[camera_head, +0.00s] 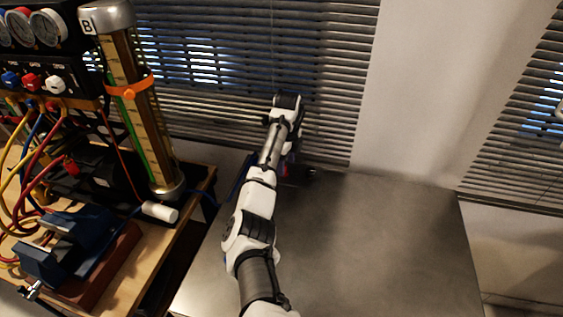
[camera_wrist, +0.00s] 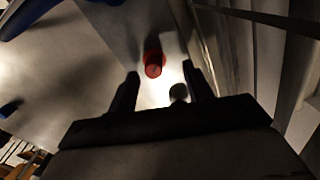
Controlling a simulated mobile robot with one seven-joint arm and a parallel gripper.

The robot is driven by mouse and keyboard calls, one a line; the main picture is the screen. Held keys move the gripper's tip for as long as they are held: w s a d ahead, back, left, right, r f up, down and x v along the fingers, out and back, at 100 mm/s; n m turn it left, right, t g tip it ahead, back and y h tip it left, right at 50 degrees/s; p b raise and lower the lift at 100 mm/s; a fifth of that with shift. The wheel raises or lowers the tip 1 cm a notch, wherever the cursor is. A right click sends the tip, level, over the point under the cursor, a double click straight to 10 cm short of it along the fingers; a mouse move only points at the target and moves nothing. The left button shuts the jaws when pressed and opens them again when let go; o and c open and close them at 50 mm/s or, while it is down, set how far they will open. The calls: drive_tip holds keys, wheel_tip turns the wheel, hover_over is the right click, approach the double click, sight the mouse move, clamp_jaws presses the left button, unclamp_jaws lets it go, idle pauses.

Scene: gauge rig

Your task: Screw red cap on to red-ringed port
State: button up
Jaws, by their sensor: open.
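The red cap (camera_wrist: 153,65) is a small red cylinder on the grey metal table, seen in the wrist view. My gripper (camera_wrist: 160,69) is open above the table. The cap shows between its fingertips, nearer the left one, and no finger clearly touches it. In the head view my arm reaches to the back of the table and hides most of the gripper; a small red patch (camera_head: 285,170) beside it may be the cap. I cannot make out a red-ringed port; a red piece (camera_head: 72,165) sits among the rig's hoses at left.
The gauge rig (camera_head: 62,75), with a tall cylinder (camera_head: 143,125) and hoses, stands at left on a wooden bench (camera_head: 155,262). Blinds (camera_head: 330,70) are close behind the table (camera_head: 390,250), whose right side is clear.

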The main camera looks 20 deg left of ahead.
drive_tip(key=shift+a+f+n, duration=0.1)
drive_tip(key=shift+a+n, duration=0.2)
drive_tip(key=shift+n, duration=0.8)
drive_tip(key=shift+s+n, duration=0.15)
drive_tip(key=shift+n, duration=1.05)
drive_tip(key=n, duration=0.6)
drive_tip(key=shift+s+a, duration=0.1)
drive_tip(key=shift+a, duration=0.05)
clamp_jaws()
drive_tip(key=m, duration=0.5)
drive_tip(key=shift+m, duration=0.3)
drive_tip(key=m, duration=0.4)
drive_tip(key=shift+f+m, duration=0.1)
drive_tip(key=shift+m, duration=0.3)
